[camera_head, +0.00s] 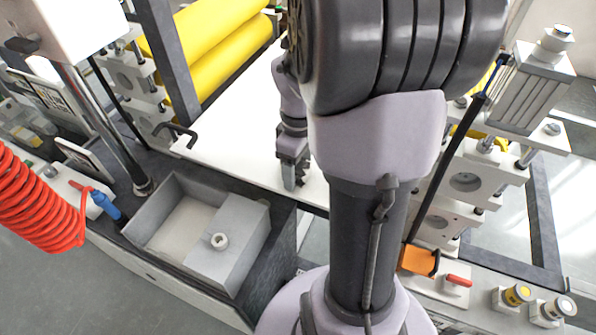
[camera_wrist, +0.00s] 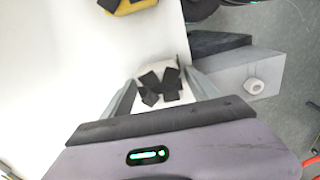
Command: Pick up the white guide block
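The white guide block (camera_wrist: 148,73) shows in the wrist view, just above the middle, with a black cross-shaped part covering much of it. My gripper (camera_wrist: 162,78) is open, with one grey finger on each side of the block. The fingers look close to its sides; I cannot tell whether they touch it. In the head view my gripper (camera_head: 293,174) points down, low over the white sheet (camera_head: 240,150). The block cannot be made out there, white against white.
A yellow block (camera_wrist: 128,6) with black parts lies at the wrist view's top edge. A grey open bin (camera_head: 155,205) with a lidded part and round knob stands left of my arm. Yellow rollers (camera_head: 220,55) are behind; orange and red clamps are at right.

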